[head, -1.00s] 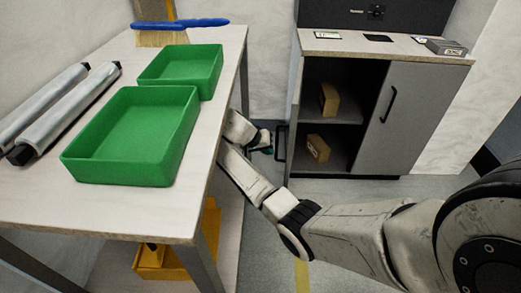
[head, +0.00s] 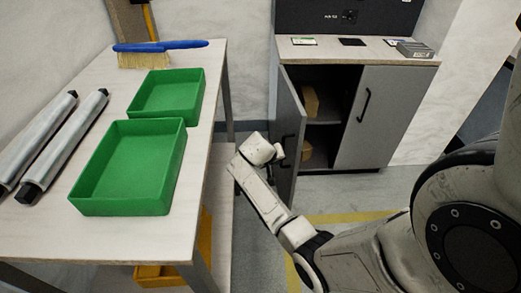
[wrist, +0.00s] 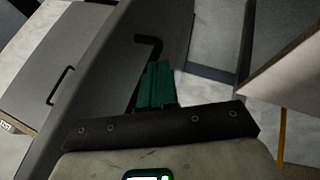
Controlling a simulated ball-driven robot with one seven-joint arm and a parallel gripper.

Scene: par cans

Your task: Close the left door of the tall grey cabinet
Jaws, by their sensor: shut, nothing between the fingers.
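The grey cabinet (head: 372,118) stands at the back right in the head view. Its left door (head: 287,112) is partly open, swung out from the left side, and covers part of the shelves. Its right door is shut. My gripper is at the outer face of the left door, beside its dark handle (head: 287,146); its fingers are mostly hidden in the head view. In the wrist view the green fingers (wrist: 157,85) are shut and empty, in front of the dark door panel (wrist: 100,85) and close to its handle (wrist: 150,46). I cannot tell whether they touch it.
Brown boxes (head: 310,101) sit on the cabinet shelves. A table with green trays (head: 130,170), a blue brush (head: 160,46) and silver rolls (head: 62,145) stands at the left, close to my arm. The floor before the right door is clear.

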